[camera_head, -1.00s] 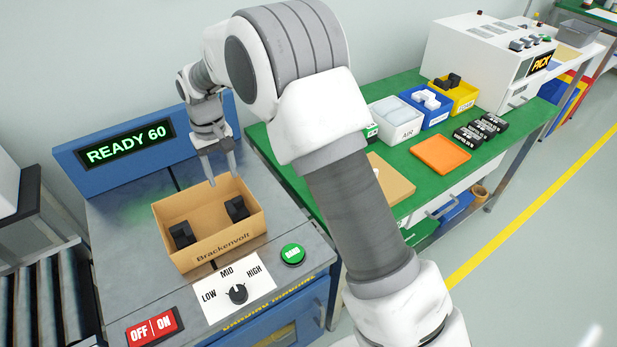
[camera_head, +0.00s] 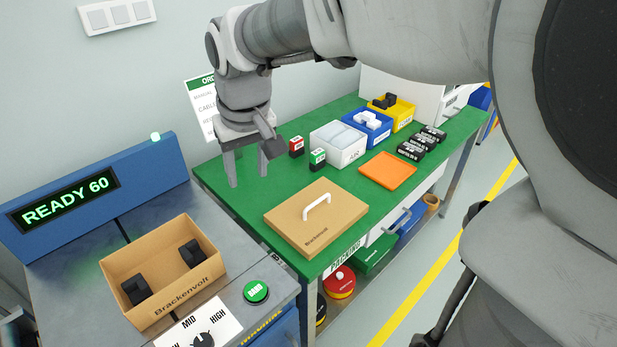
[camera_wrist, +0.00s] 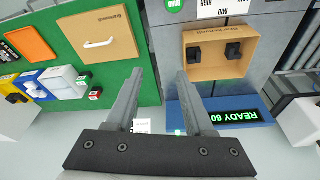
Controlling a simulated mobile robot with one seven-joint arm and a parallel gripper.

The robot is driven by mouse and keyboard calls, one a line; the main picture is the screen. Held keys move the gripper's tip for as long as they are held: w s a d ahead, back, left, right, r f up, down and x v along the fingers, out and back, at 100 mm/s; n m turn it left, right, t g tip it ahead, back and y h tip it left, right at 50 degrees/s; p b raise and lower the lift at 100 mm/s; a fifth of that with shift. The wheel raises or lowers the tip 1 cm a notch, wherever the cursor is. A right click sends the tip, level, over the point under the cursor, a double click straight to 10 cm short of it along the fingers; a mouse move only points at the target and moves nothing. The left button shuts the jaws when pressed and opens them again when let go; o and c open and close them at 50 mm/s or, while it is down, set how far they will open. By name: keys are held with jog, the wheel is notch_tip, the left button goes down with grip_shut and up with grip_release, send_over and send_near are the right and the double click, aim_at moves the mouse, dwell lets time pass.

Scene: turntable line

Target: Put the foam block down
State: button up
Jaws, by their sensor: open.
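Two black foam blocks sit apart inside the open cardboard box: one at its left end (camera_head: 136,290) and one at its right end (camera_head: 191,253). Both also show in the wrist view, one at the left (camera_wrist: 194,54) and one at the right (camera_wrist: 233,51). The box (camera_head: 172,305), marked Brackenvolt, stands on the grey turntable station. My gripper (camera_head: 250,172) is open and empty, beyond and to the right of the box, over the near left end of the green table. In the wrist view nothing is between its fingers (camera_wrist: 160,72).
The green table (camera_head: 240,200) holds a cardboard lid with white handle (camera_head: 312,225), an orange tray (camera_head: 388,170), white, blue and yellow bins (camera_head: 404,116), black packs and small red and green boxes. The yellow bin holds dark pieces. A READY 60 display (camera_head: 65,198) stands behind the box.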

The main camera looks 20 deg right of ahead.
jog(key=s+d+m+t, duration=0.1)
jog(key=s+d, duration=0.3)
jog(key=s, duration=0.4)
jog(key=s+d+m+t, duration=0.1)
jog(key=s+d, duration=0.3)
jog(key=s, duration=0.3)
jog(key=shift+s+d+r+t+h, duration=0.25)
jog(key=shift+s+r+t+h, duration=0.05)
jog(key=shift+s+r, duration=0.05)
notch_tip(320, 180, up, 4)
jog(key=p, duration=0.3)
jog(key=shift+f+p, duration=0.2)
jog(key=shift+p, duration=0.1)
